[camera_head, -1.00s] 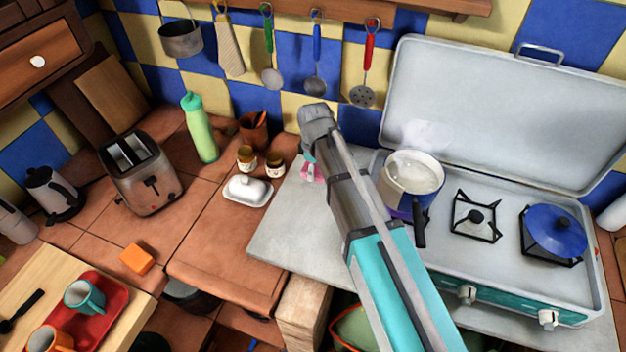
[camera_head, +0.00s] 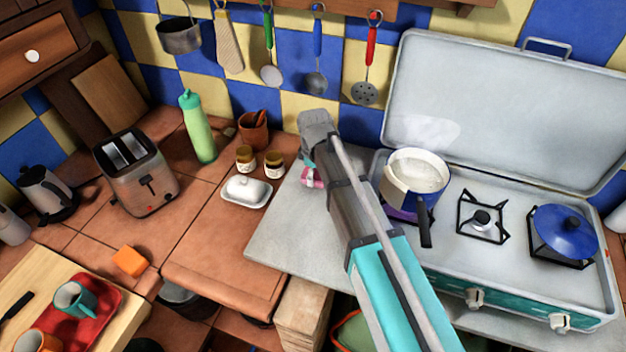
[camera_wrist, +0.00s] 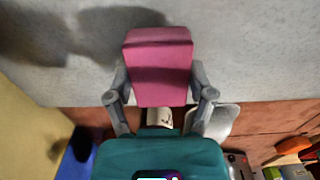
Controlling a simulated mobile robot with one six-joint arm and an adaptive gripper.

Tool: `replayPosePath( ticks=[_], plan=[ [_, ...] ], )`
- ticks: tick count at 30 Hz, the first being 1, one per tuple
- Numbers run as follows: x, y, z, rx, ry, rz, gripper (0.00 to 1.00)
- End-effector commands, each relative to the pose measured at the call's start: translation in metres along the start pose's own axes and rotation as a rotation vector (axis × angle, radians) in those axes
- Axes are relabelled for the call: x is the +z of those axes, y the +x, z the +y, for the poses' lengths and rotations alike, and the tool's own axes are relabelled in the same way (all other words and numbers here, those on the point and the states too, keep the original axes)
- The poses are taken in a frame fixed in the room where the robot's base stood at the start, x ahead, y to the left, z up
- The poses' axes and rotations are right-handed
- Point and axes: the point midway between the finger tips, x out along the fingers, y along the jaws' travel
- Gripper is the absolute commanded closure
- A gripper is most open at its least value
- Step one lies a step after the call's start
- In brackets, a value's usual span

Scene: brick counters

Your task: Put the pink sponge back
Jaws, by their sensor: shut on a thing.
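The pink sponge (camera_wrist: 158,65) is a block held between the two grey fingers of my gripper (camera_wrist: 160,80) in the wrist view. The fingers are shut on its sides, and its far end sticks out past them. In the head view, a small part of the sponge (camera_head: 317,181) shows beside my arm, over the grey slab left of the stove; my arm hides the rest. Shadows fall on the grey surface in the wrist view. I cannot tell whether the sponge touches the slab.
The grey slab (camera_head: 285,237) has free room in front. A steaming white pot (camera_head: 417,173) stands on the stove, close right of my arm. A butter dish (camera_head: 247,191), two jars and a brown pot (camera_head: 253,130) stand to the left. Utensils hang on the wall behind.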

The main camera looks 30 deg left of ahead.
Motion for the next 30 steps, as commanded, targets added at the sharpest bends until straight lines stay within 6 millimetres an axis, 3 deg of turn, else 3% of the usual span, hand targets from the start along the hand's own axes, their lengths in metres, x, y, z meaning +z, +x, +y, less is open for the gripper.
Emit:
replayPosePath(
  ticks=[3, 20, 21, 25, 30],
  plan=[
    [0.0002, 0.0087, 0.0001, 0.000, 0.000, 0.000, 0.68],
    [0.0008, 0.0129, 0.0005, 0.000, 0.001, 0.000, 0.68],
    [0.0008, 0.0115, 0.0005, 0.000, 0.001, 0.000, 0.23],
    [0.0009, 0.0114, 0.0006, 0.000, 0.002, 0.000, 0.00],
    [0.0010, 0.0114, 0.0007, 0.000, 0.002, 0.000, 0.00]
  ],
)
